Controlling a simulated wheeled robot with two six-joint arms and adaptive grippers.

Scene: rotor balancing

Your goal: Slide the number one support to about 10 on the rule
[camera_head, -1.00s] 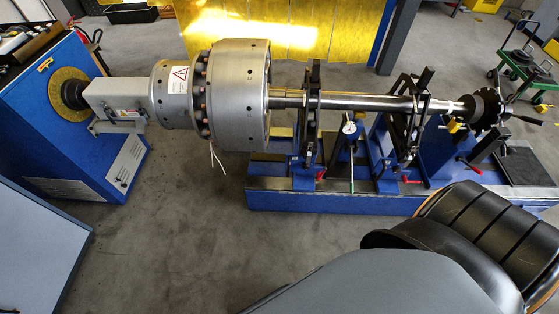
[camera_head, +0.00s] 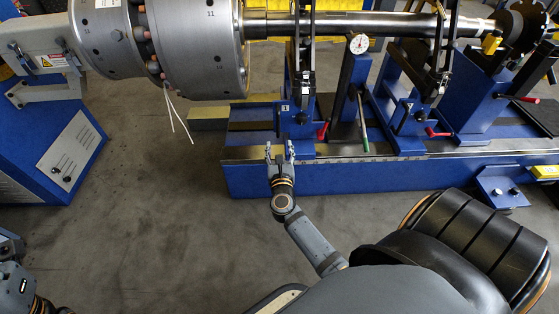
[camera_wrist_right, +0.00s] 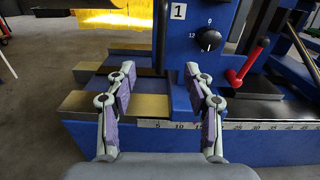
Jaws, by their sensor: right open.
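The number one support (camera_head: 297,122) is a blue upright with a "1" label, standing on the blue bed under the shaft. In the right wrist view its block (camera_wrist_right: 183,60) carries the label and a black dial. The rule (camera_wrist_right: 215,126) runs along the bed's front edge; 5 and 10 show between my fingers, higher numbers to the right. My right gripper (camera_head: 280,154) is open in front of the support's foot. In the wrist view its fingers (camera_wrist_right: 160,80) reach toward the block, the right finger overlapping it; contact cannot be told.
A red-handled lever (camera_head: 322,131) sits right of the support, then a dial gauge (camera_head: 358,44) on a stand and a second blue support (camera_head: 412,125). The large steel rotor (camera_head: 200,50) hangs at the upper left. Floor before the bed is open.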

